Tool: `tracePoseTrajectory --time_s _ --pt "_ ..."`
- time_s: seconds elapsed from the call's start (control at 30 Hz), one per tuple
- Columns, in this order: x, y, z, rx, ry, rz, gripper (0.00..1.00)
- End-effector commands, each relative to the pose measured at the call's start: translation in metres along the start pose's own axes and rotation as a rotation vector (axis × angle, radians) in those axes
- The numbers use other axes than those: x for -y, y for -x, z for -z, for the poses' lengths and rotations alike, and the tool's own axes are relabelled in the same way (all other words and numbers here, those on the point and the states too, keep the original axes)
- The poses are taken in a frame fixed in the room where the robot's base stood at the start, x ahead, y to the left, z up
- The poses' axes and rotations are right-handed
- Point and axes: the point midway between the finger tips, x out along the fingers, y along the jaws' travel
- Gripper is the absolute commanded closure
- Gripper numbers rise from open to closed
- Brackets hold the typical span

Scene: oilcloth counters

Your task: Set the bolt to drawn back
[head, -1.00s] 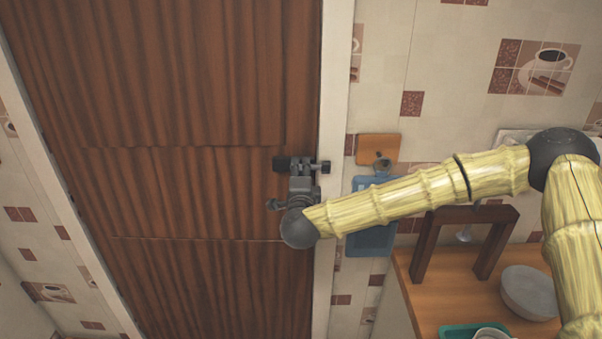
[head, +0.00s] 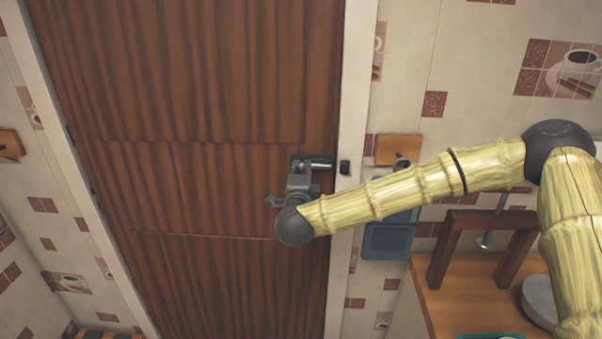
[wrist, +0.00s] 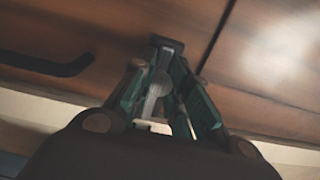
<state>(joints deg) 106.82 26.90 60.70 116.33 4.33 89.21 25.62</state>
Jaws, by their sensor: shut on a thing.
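The bolt (head: 318,163) is mounted near the right edge of the brown wooden door (head: 215,110). Its metal rod ends short of the dark keeper (head: 345,167) on the white door frame, with a small gap between them. My gripper (head: 300,180) is at the bolt, just below its housing, and partly hides it. In the wrist view my gripper's green-grey fingers (wrist: 163,85) are closed around a small grey bolt knob (wrist: 159,80). The door looks shut in its frame.
A wooden board (head: 398,149) and a blue board (head: 388,240) hang on the tiled wall right of the frame. A counter (head: 470,295) at lower right carries a dark wooden stand (head: 490,218) and a grey bowl (head: 540,300).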

Motion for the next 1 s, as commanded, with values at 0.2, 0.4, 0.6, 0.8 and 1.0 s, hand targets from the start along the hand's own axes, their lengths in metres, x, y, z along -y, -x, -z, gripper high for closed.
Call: tracePoseTrajectory --time_s 0.2,0.4,0.6,0.8,1.0 --pt "0.0 0.001 -0.001 0.004 0.0 -0.001 0.58" --pt "0.0 0.0 0.001 0.0 0.0 -0.001 0.58" --pt "0.0 0.005 0.0 0.002 0.001 -0.001 0.58" --pt "0.0 0.031 0.0 0.004 0.002 -0.001 0.58" --pt "0.0 0.069 -0.001 0.005 0.001 0.0 0.58"
